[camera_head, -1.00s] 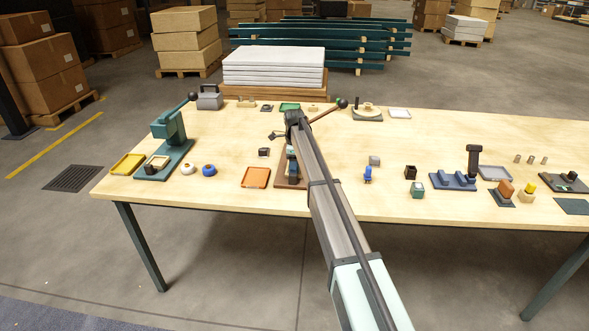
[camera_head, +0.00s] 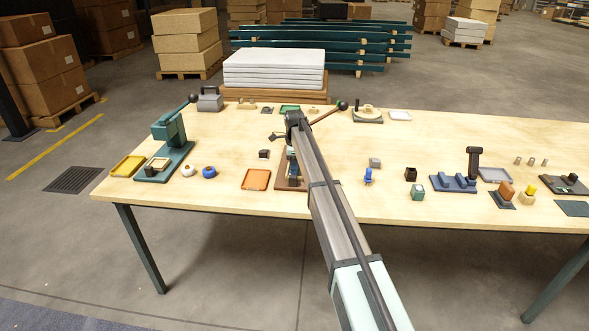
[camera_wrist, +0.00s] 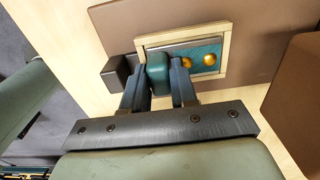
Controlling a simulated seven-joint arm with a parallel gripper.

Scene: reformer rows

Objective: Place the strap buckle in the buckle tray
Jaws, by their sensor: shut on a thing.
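In the wrist view my gripper (camera_wrist: 159,72) is closed around a rounded teal block (camera_wrist: 158,74), one finger on each side. It is at the left part of a pale wooden frame (camera_wrist: 226,40). A teal surface with two gold knobs (camera_wrist: 209,60) shows inside the frame. I cannot tell whether the block is the strap buckle or whether it touches the frame floor. In the head view my arm mostly hides the gripper over a brown board (camera_head: 283,184). An orange tray (camera_head: 256,180) lies left of that board. I cannot tell which tray is the buckle tray.
A dark block (camera_wrist: 116,72) stands beside the frame. A teal lever press (camera_head: 168,138) and yellow tray (camera_head: 127,166) stand at the left. A wooden lever with a black ball (camera_head: 342,105) rises behind my arm. A blue piece (camera_head: 368,176) stands right of it.

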